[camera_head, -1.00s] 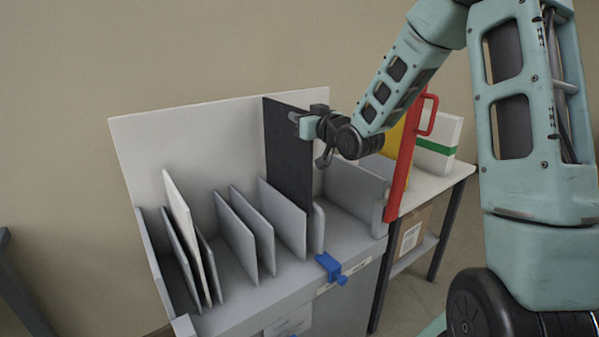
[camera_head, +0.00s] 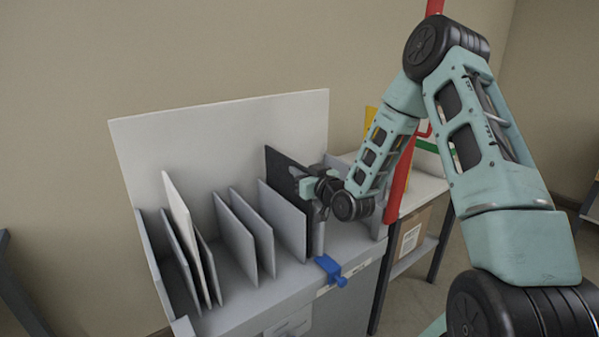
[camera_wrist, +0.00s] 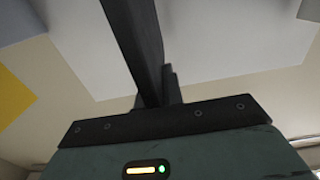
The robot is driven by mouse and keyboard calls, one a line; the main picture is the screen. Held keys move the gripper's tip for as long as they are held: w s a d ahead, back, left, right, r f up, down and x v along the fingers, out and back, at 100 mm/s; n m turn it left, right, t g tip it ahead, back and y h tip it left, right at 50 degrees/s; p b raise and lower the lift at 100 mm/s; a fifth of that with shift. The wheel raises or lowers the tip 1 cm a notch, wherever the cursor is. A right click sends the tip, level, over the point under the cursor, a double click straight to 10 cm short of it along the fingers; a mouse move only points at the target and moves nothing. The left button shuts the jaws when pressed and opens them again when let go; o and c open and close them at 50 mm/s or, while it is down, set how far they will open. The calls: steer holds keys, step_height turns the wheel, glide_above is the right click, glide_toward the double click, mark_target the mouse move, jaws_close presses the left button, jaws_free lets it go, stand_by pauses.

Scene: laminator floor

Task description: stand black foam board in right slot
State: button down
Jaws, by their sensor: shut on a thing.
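The black foam board (camera_head: 284,166) stands upright in the grey slotted rack (camera_head: 235,282), at the right of the row of dividers. Its lower part is hidden behind a grey divider (camera_head: 283,217), so I cannot see whether it touches the rack floor. My gripper (camera_head: 308,187) is shut on the board's upper right part. In the wrist view the board (camera_wrist: 133,35) shows as a dark strip running up from the jaws.
A white board (camera_head: 178,215) and several grey dividers stand to the left. A blue clamp (camera_head: 331,269) sits on the rack's front edge. A red upright frame (camera_head: 400,177) and a side table (camera_head: 430,187) are at the right. A white panel (camera_head: 220,140) backs the rack.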

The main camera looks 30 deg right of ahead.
steer(key=shift+f+b, duration=0.15)
steer(key=shift+b, duration=0.15)
steer(key=c, duration=1.5)
jaws_free()
steer(key=shift+r, duration=0.2)
